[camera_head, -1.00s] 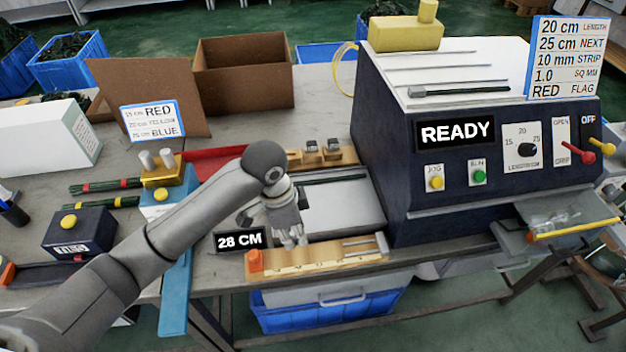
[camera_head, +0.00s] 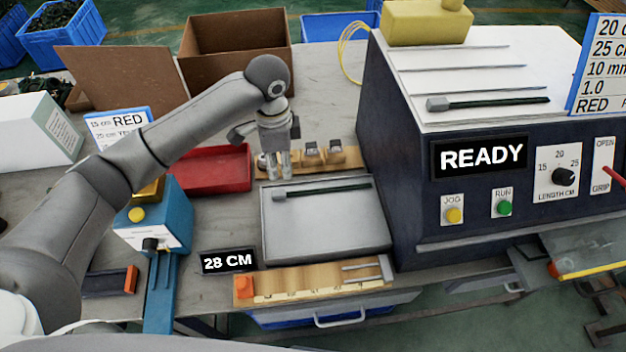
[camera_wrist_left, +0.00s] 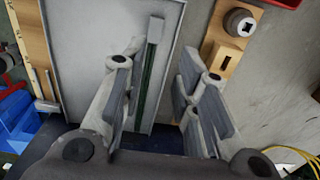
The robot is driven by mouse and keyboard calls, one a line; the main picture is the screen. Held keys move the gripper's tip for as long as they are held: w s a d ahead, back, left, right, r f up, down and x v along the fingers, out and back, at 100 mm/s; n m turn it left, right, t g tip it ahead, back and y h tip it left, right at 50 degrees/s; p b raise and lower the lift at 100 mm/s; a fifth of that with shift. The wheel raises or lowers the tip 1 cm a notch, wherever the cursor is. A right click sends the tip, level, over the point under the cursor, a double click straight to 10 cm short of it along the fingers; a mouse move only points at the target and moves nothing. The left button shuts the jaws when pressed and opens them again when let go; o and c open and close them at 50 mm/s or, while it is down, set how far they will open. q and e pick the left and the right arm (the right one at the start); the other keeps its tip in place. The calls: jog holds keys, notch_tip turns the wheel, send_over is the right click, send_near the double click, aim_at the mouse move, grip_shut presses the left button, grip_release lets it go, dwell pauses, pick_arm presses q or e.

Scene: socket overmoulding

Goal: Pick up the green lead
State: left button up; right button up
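A dark green lead (camera_head: 328,189) with a grey block at its left end lies in the grey metal tray (camera_head: 330,245), near its back edge. The lead also shows in the left wrist view (camera_wrist_left: 147,80), running between the spread fingers, closer to the left one. My left gripper (camera_head: 272,172) is open and empty, over the tray's back left corner by the grey block. Its open fingers show in the left wrist view (camera_wrist_left: 166,75). Whether they touch the lead I cannot tell. Another dark green lead (camera_head: 500,101) with a grey end lies on top of the machine. My right gripper is out of view.
The dark machine (camera_head: 410,160) reading READY stands right of the tray. A wooden holder (camera_head: 345,160) sits just behind the tray, a red tray (camera_head: 215,170) to its left.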

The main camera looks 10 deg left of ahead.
aim_at(283, 192)
pick_arm(q)
jog(key=f, duration=0.1)
jog(key=s+f, duration=0.1)
jog(key=f, duration=0.1)
jog(key=shift+f, duration=0.15)
jog(key=shift+w+f, duration=0.1)
jog(key=shift+f, duration=0.15)
notch_tip(283, 192, down, 5)
jog(key=shift+d+p, duration=0.1)
jog(key=shift+p, duration=0.55)
jog(key=shift+c, duration=0.3)
grip_shut()
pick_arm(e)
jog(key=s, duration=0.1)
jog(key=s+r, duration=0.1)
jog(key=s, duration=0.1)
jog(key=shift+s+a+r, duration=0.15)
